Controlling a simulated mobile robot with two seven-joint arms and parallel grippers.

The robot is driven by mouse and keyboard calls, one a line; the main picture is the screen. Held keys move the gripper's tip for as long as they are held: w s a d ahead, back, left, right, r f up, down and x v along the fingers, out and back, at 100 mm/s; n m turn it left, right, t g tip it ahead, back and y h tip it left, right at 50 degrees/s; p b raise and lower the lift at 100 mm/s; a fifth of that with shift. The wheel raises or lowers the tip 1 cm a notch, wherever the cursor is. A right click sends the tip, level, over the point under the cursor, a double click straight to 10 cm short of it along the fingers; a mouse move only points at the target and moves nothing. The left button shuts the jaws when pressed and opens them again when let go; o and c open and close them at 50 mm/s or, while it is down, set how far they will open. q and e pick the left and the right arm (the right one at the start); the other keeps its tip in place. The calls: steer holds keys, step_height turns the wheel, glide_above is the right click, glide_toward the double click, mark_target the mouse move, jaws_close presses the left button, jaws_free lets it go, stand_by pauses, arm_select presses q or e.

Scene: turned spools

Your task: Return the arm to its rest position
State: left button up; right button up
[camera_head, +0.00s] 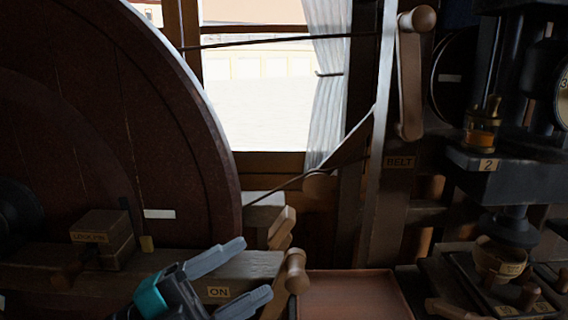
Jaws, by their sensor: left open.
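My left gripper (238,272) shows at the bottom, left of centre, with grey fingers and a teal part at its base. Its two fingers are spread apart with nothing between them. It is in front of the wooden beam with the "ON" label (218,292), and a wooden lever with a round knob (296,272) stands just right of the fingertips. Whether the fingers touch the beam cannot be told. My right gripper is not in view.
A large dark wheel (150,110) fills the left. A reddish tray (352,296) lies right of the lever. A dark press (505,165) stands at right, above a small wooden cup (497,262).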

arm_select(q)
steer(key=w+a+f+n+t+y, duration=0.2)
steer(key=a+f+n+t+y, duration=0.4)
steer(key=f+n, duration=0.4)
steer(key=w+a+f+n+t+y, duration=0.1)
steer(key=a+f+n+t+y, duration=0.25)
steer(key=f+n+y, duration=0.6)
steer(key=s+a+f+n+g+y, duration=0.1)
steer(key=s+f+n+g, duration=0.1)
steer(key=s+f, duration=0.3)
steer(key=s+a+f+n+g+y, duration=0.1)
steer(key=s+f+g, duration=0.4)
steer(key=f, duration=0.6)
steer(key=shift+s+a+f+n+y, duration=0.2)
steer(key=shift+f+n+y, duration=0.2)
steer(key=shift+n, duration=0.35)
